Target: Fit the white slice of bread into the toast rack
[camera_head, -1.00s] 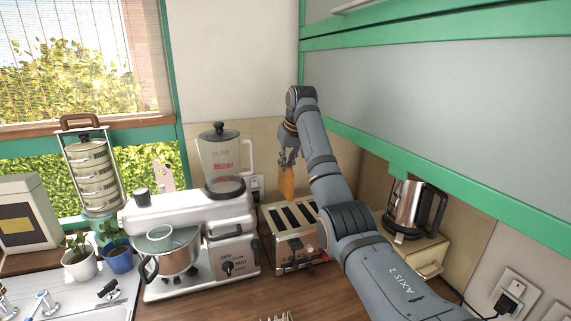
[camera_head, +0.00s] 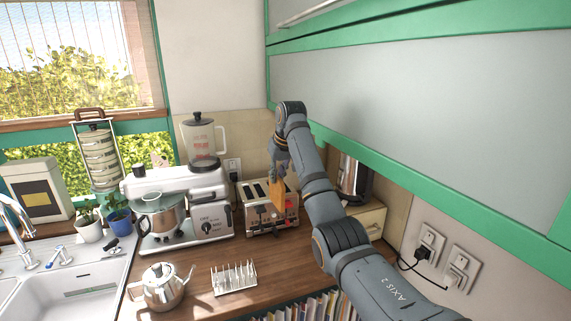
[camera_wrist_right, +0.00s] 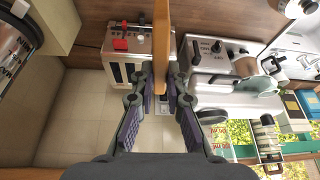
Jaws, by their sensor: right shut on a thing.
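My right gripper (camera_head: 279,172) is shut on a slice of bread (camera_head: 277,193), which looks orange-brown rather than white. The slice hangs upright below the fingers, in front of the toaster in the head view. In the right wrist view the slice (camera_wrist_right: 161,45) shows edge-on as a tan strip between the two fingers (camera_wrist_right: 162,88). The toast rack (camera_head: 234,279), a wire rack with several upright prongs, stands on the wooden counter nearer the front and looks empty. My left gripper is not in view.
A chrome toaster (camera_head: 258,217) stands behind the slice. A mixer with a blender (camera_head: 206,218) is to its left, a kettle (camera_head: 350,182) to its right. A teapot (camera_head: 161,285) stands left of the rack. Counter between toaster and rack is clear.

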